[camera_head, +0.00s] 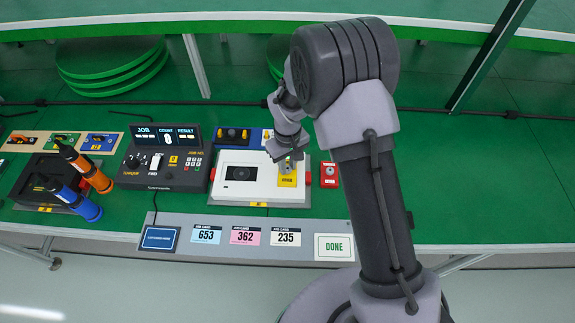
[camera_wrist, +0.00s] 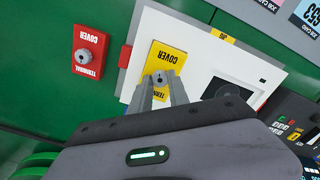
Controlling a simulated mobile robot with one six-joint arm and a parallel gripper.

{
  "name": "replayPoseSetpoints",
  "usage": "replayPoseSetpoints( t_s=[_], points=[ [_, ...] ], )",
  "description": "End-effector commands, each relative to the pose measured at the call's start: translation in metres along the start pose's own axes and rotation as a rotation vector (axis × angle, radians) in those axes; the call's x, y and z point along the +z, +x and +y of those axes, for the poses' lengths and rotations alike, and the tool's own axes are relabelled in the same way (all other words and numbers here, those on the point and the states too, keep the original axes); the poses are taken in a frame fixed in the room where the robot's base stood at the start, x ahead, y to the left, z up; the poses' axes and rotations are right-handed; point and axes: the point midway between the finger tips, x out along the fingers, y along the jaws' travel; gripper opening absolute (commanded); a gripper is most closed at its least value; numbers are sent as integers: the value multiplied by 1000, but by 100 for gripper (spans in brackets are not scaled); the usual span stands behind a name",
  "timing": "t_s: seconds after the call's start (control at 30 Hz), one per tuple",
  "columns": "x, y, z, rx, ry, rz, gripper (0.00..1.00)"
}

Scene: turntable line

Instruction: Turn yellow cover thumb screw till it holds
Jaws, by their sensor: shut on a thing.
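The yellow terminal cover (camera_wrist: 168,58) lies on the white unit (camera_wrist: 205,52) in the wrist view. Its grey thumb screw (camera_wrist: 160,77) stands on the cover between my fingertips. My gripper (camera_wrist: 162,82) is shut on this screw. In the head view the yellow cover (camera_head: 287,181) sits at the right part of the white unit (camera_head: 240,172), and my gripper (camera_head: 287,165) reaches down to it from above. My fingers hide part of the screw and the cover's lower lettering.
A red terminal cover (camera_wrist: 90,52) with its own screw lies beside the unit on the green bench. A control box (camera_head: 160,160) and orange (camera_head: 88,170) and blue (camera_head: 75,200) tools stand to the left. Numbered cards (camera_head: 245,235) and a DONE card (camera_head: 334,247) lie along the front ledge.

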Motion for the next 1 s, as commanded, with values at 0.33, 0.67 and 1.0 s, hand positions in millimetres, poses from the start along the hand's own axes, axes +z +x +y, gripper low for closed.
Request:
replayPoseSetpoints(
  t_s=[0.33,0.67,1.0],
  points=[
    [-1,0,0,0,326,4,0],
    [-1,0,1,0,639,5,0],
    [-2,-1,1,-1,962,6,0]
  ],
)
